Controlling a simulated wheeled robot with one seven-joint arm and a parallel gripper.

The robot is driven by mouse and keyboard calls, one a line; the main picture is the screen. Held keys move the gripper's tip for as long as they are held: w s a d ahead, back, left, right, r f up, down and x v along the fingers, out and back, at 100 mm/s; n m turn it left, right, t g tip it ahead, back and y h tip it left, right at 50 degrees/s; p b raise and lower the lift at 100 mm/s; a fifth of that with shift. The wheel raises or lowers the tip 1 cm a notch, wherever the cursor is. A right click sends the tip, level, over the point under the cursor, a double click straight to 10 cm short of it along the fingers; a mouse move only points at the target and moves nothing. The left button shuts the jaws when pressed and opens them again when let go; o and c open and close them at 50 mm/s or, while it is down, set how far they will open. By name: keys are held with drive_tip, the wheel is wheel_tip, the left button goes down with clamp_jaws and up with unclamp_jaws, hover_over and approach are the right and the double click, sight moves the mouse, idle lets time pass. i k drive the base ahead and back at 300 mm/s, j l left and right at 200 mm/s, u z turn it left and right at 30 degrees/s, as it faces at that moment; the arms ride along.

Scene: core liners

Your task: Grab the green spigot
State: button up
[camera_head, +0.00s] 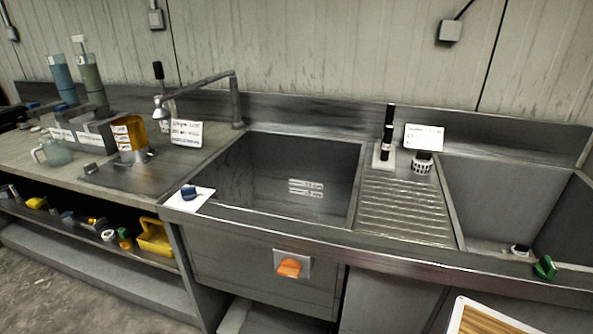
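A small green spigot (544,267) sits at the front rim of the right sink, near the right edge of the view. It is dark green and looks like a knob or tap handle. How it is fixed to the rim is too small to tell. My gripper is not in view, so its position relative to the spigot cannot be seen.
The right sink (500,200) holds a small white and black item (519,250). A blue knob (189,193) lies on white paper, and an orange knob (289,267) is on the front panel. A faucet (236,100) stands behind the left sink. A white-edged board (490,320) is at bottom right.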

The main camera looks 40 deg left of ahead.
sight(124, 232)
drive_tip(key=u, duration=0.45)
drive_tip(key=j+u, duration=0.1)
drive_tip(key=u, duration=0.8)
drive_tip(key=j+u, duration=0.1)
drive_tip(key=u, duration=0.75)
drive_tip(key=j+u, duration=0.15)
drive_tip(key=u, duration=0.3)
drive_tip(key=i+j, duration=0.25)
drive_tip(key=i+j+z, duration=0.1)
drive_tip(key=i+j, duration=0.15)
drive_tip(key=j, duration=0.25)
drive_tip(key=i+j, duration=0.25)
drive_tip(key=i+j+z, duration=0.1)
drive_tip(key=i+j, duration=0.15)
drive_tip(key=j, duration=0.25)
drive_tip(key=i+j, duration=0.2)
drive_tip(key=j, duration=0.2)
drive_tip(key=i, duration=0.45)
